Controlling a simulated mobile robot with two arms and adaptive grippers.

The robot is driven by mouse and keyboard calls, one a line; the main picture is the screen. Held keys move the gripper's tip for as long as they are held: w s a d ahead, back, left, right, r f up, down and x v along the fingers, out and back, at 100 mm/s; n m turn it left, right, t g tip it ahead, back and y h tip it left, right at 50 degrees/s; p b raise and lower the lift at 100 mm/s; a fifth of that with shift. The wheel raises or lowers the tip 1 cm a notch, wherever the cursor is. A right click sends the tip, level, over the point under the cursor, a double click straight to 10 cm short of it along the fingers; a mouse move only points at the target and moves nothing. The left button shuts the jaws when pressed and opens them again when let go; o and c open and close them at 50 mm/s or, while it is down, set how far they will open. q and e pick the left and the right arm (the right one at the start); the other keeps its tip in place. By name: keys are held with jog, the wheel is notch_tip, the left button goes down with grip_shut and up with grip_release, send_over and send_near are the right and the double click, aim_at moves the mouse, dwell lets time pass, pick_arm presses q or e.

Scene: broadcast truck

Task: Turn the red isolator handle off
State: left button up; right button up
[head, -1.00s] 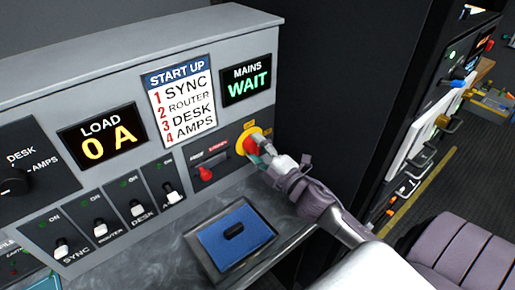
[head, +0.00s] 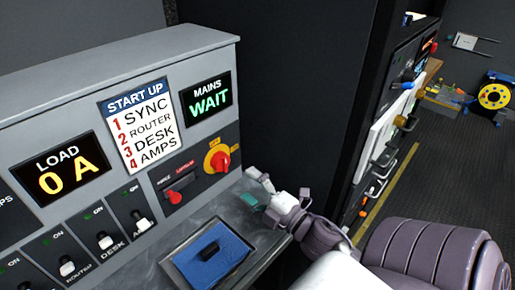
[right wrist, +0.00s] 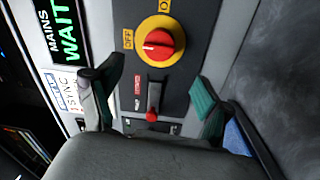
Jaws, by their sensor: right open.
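The red isolator handle (head: 221,161) sits on a round yellow plate at the right end of the grey panel. My left gripper is not in view.
A small red lever (head: 174,197) is beside the isolator. A row of black switches (head: 104,241) lies lower left. The MAINS display (head: 208,100) reads WAIT and the LOAD display (head: 62,171) reads 0 A. A blue pad (head: 205,268) is on the counter below.

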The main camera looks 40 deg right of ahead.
jog(key=s, duration=0.2)
jog(key=shift+s+d, duration=0.1)
jog(key=shift+s, duration=0.2)
jog(key=shift+f, duration=0.1)
dwell(0.3)
